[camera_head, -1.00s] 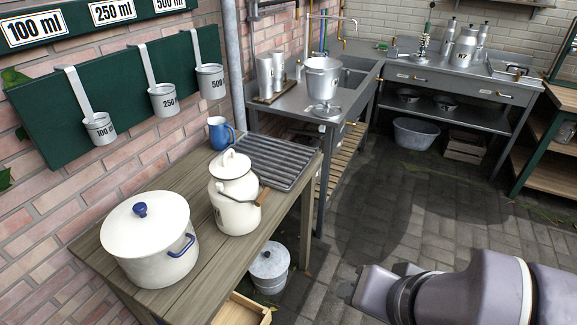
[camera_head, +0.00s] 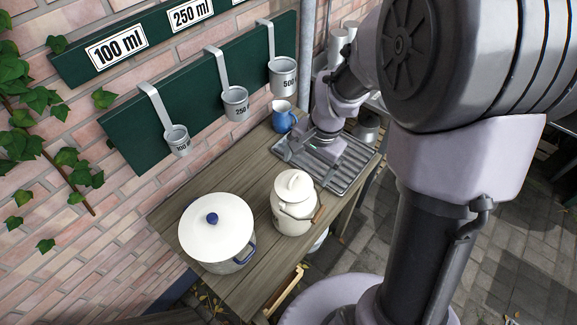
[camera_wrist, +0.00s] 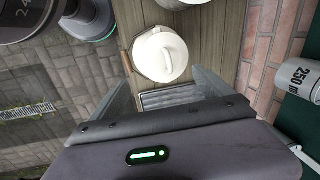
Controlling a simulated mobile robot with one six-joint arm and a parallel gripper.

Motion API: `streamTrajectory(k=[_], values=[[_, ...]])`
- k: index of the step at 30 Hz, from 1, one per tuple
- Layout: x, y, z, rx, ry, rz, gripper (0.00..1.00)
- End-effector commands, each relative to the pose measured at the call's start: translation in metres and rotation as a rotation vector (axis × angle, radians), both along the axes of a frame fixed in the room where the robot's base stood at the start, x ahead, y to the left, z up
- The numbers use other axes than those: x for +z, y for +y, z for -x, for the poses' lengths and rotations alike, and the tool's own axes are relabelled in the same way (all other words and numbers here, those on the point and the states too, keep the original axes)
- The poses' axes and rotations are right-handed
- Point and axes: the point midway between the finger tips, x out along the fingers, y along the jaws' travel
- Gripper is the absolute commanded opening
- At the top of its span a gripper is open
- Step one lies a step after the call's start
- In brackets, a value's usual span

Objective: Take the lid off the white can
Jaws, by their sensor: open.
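The white can (camera_head: 292,219) is an enamel milk can with a wire bail and wooden grip, upright on the wooden table. Its white lid (camera_head: 294,186), with a small handle on top, sits on its mouth. In the wrist view the lid (camera_wrist: 160,54) shows from above, ahead of my gripper and roughly between the fingers in the picture. My gripper (camera_wrist: 163,80) is open and empty, its two fingers spread apart. In the head view my gripper (camera_head: 322,158) is over the ribbed drain tray, behind and right of the can, apart from it.
A large white pot (camera_head: 216,232) with a blue knob stands left of the can. A blue mug (camera_head: 283,117) stands by the wall behind the ribbed tray (camera_head: 352,180). Measuring cups (camera_head: 235,104) hang from a green board above the table.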

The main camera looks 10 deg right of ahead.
Motion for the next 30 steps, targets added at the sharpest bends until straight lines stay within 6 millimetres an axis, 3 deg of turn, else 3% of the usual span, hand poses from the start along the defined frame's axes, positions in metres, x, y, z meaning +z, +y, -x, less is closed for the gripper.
streamTrajectory(k=[1,6,12,21,30], values=[[-0.014,0.002,-0.001,0.0,0.003,-0.002,0.9],[-0.033,0.004,-0.003,-0.001,0.001,-0.001,0.9],[-0.073,0.007,-0.005,0.001,0.001,-0.001,0.9],[-0.079,0.008,-0.007,0.001,-0.002,0.0,0.9],[-0.079,0.008,-0.007,0.001,-0.002,0.0,0.31]])
